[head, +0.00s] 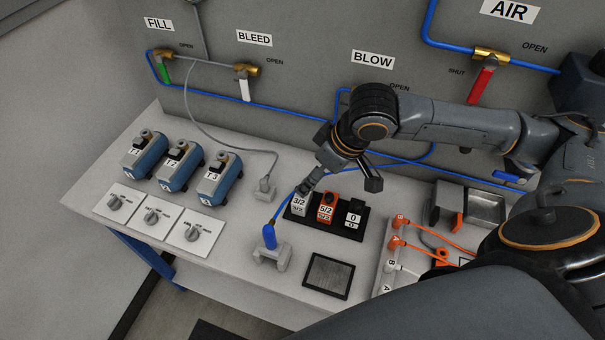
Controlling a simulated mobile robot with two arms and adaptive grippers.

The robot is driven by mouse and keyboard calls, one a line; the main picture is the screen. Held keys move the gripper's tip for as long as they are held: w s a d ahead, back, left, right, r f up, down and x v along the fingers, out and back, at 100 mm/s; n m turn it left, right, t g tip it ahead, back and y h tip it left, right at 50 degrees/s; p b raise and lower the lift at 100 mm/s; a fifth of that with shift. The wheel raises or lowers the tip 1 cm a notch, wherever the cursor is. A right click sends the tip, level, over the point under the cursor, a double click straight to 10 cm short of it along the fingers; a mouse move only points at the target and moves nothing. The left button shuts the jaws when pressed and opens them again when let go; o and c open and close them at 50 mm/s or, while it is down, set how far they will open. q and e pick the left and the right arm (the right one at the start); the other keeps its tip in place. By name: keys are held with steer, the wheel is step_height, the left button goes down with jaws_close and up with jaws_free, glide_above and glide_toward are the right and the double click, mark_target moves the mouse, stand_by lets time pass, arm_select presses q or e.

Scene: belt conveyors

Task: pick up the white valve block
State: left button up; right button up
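The white valve block (299,204), marked 3/2, stands in the left place of a black rack (326,221) on the table. An orange block (326,208) marked 5/2 and a black block (354,214) marked 0 stand to its right in the same rack. My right gripper (306,186) reaches down from the right, with its tip at the top of the white block. My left gripper is not in view.
A blue-topped hose fitting (269,237) stands left of the rack, and a dark mesh pad (328,275) lies in front. Blue tanks (179,165) stand at the left. A manifold with orange hoses (398,245) and a grey tray (485,206) are at the right.

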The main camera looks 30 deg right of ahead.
mark_target(297, 195)
steer(key=x, duration=0.7)
steer(key=shift+f+p, duration=0.2)
steer(key=shift+p, duration=0.15)
steer(key=shift+w+a+f, duration=0.15)
steer(key=shift+w+f, duration=0.1)
steer(key=shift+f, duration=0.25)
steer(key=shift+w+a+f+p, duration=0.1)
steer(key=shift+w+f+p, duration=0.05)
steer(key=shift+f+p, duration=0.2)
steer(key=x, duration=0.3)
steer(key=shift+a+f+p, duration=0.15)
steer(key=shift+f+p, duration=0.2)
steer(key=shift+p, duration=0.05)
steer(key=shift+w+f, duration=0.2)
steer(key=shift+f, duration=0.1)
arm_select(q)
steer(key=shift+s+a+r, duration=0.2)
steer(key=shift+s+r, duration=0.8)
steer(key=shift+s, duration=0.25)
arm_select(e)
steer(key=c, duration=1.4)
